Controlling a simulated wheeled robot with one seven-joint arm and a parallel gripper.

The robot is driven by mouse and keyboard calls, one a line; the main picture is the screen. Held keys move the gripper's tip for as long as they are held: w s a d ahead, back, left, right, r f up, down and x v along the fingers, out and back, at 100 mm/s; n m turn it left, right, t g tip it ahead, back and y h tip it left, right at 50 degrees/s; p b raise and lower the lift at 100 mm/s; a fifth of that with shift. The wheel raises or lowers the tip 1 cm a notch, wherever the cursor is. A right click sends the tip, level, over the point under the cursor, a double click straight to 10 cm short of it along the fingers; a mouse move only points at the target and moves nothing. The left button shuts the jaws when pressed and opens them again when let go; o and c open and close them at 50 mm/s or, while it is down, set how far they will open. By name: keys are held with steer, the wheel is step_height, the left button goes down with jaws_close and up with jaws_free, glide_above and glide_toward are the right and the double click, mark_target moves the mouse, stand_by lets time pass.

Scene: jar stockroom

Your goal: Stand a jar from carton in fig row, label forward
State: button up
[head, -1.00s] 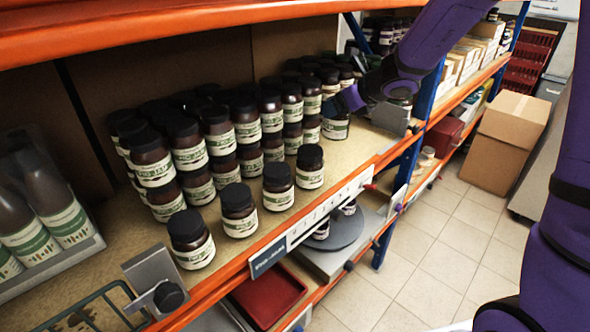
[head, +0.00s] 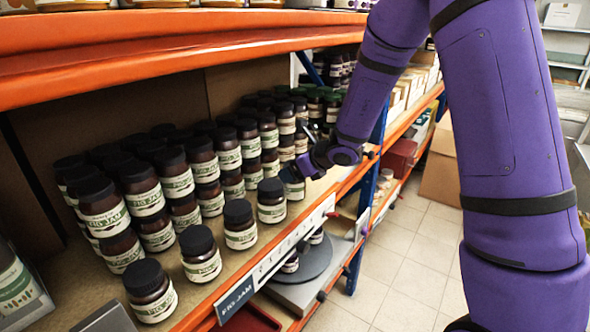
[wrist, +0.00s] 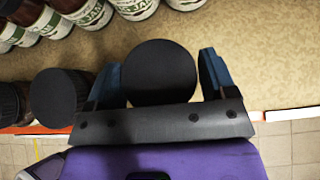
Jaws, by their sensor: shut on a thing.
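My gripper (head: 302,172) is low over the shelf, at the right end of the front line of fig jam jars. In the wrist view its blue fingers (wrist: 161,85) are shut on a jar with a round black lid (wrist: 160,68). A dark-lidded jar (wrist: 60,97) stands just left of the held one. The fig row shows dark jars with green-and-cream labels facing the shelf front, such as the jar (head: 271,201) beside my gripper. I cannot tell whether the held jar touches the shelf.
More fig jars (head: 145,190) are packed and stacked behind. A FIG JAM sign (head: 236,299) is on the orange shelf edge. An orange upper shelf beam (head: 150,55) runs overhead. A grey turntable (head: 312,262) sits below. A cardboard box (head: 440,160) stands on the floor at right.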

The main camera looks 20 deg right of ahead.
steer(key=o, duration=1.4)
steer(key=shift+f, duration=0.1)
